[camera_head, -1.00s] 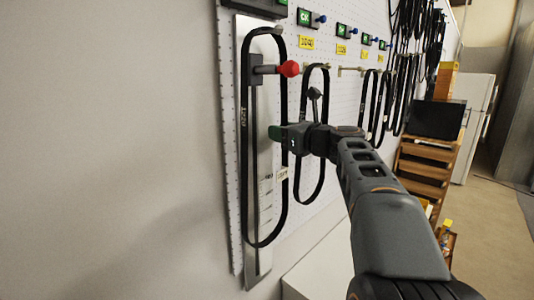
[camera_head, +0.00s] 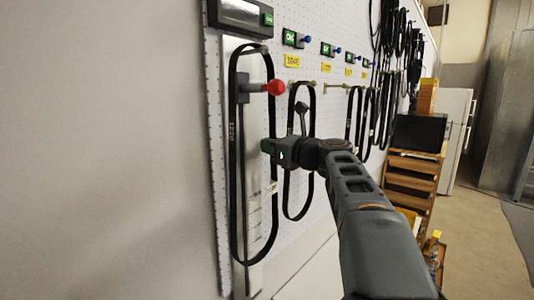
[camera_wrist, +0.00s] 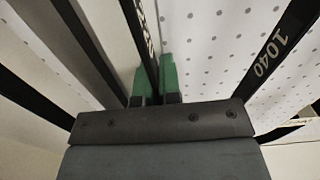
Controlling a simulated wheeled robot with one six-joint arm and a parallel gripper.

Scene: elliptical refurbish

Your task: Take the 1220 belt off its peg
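The 1220 belt (camera_head: 235,170), a long black loop with white numbers, hangs from its peg (camera_head: 265,48) at the top of a metal strip. Its upper end is still over the peg. My gripper (camera_head: 268,147) is at the right strand, about mid-height. In the wrist view, a black strand with white print (camera_wrist: 145,30) runs between my two green fingertips (camera_wrist: 157,80). The fingers are close together on it, with little or no gap visible. The part of the strand behind the fingers is hidden.
A red knob (camera_head: 275,87) sticks out beside the upper right strand. The 1040 belt (camera_head: 288,190) hangs close on the right, behind my gripper, and shows in the wrist view (camera_wrist: 280,45). More belts (camera_head: 360,120) hang farther along the pegboard. Open floor (camera_head: 490,240) lies to the right.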

